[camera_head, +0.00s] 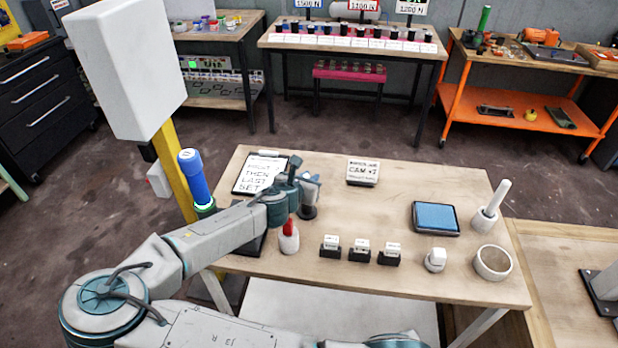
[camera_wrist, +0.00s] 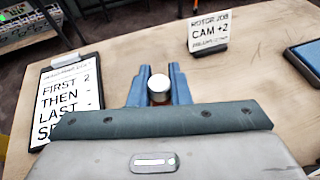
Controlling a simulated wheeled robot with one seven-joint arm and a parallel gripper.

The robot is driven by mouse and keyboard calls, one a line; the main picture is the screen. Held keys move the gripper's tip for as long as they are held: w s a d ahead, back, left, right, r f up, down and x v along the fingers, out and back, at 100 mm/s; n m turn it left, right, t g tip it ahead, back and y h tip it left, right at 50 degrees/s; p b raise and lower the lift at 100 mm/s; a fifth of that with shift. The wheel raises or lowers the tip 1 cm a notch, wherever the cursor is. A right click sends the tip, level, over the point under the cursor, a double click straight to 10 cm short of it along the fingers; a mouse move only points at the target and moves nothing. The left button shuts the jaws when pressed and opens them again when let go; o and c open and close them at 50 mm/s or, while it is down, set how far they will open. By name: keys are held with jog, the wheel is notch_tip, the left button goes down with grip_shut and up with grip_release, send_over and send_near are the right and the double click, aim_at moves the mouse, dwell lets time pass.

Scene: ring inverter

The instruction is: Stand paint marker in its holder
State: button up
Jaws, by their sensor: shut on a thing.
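My gripper (camera_head: 310,190) is over the back left of the wooden table. In the wrist view its two blue fingers (camera_wrist: 159,88) are closed around a small upright thing with a pale round top, likely the paint marker (camera_wrist: 158,82). A little reddish brown shows below that top, and its lower part is hidden. In the head view a dark cup-like piece (camera_head: 307,212) shows just below the fingers. It may be the holder, and I cannot tell whether the marker is in it or above it.
A blue-topped tray (camera_head: 436,218) lies further right.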

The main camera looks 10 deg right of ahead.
jog(key=shift+f, duration=0.15)
jog(key=o, duration=0.8)
jog(key=shift+o, duration=0.2)
jog(key=shift+s, duration=0.1)
jog(key=v, duration=1.3)
jog(key=shift+s+a+r, duration=0.25)
